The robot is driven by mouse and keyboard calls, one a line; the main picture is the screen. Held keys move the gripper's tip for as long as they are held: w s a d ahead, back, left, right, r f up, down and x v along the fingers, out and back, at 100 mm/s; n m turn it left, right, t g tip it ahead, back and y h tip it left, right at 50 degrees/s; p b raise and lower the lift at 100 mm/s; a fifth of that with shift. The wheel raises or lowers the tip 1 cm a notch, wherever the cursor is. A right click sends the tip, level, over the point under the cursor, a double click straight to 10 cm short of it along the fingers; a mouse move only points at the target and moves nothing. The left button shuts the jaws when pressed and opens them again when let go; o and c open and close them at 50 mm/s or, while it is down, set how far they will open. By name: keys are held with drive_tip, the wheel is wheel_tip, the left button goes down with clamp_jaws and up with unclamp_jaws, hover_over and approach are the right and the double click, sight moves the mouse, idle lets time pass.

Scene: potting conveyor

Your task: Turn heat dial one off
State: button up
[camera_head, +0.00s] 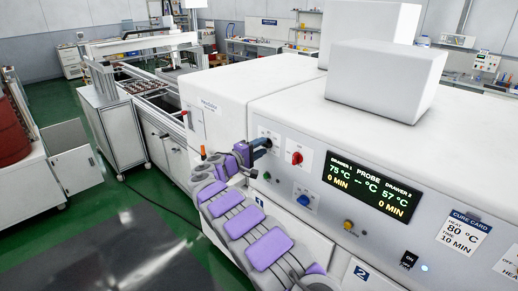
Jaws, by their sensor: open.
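The white oven cabinet (290,112) has a sloped front panel with dials. My gripper (264,147) is at the panel's left end, close in front of a small white label plate. Its jaws are open, but the fingertips are small and dark here. A dial behind the gripper is mostly hidden, and I cannot tell whether the jaws touch it. A red dial (297,158) on a white plate sits just right of the gripper. A blue dial (303,200) is lower down. The display (368,190) reads drawer 1 75 °C and drawer 2 57 °C, both 0 MIN.
A yellow knob (348,225) and a black ON switch (408,260) are right of the dials. A cure card (464,234) shows 80 °C, 10 min. A white box (385,80) stands on top. Green floor (140,205) is open at left.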

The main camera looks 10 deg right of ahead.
drive_tip(key=v, duration=1.7)
drive_tip(key=shift+a+p, duration=0.2)
drive_tip(key=shift+p, duration=0.2)
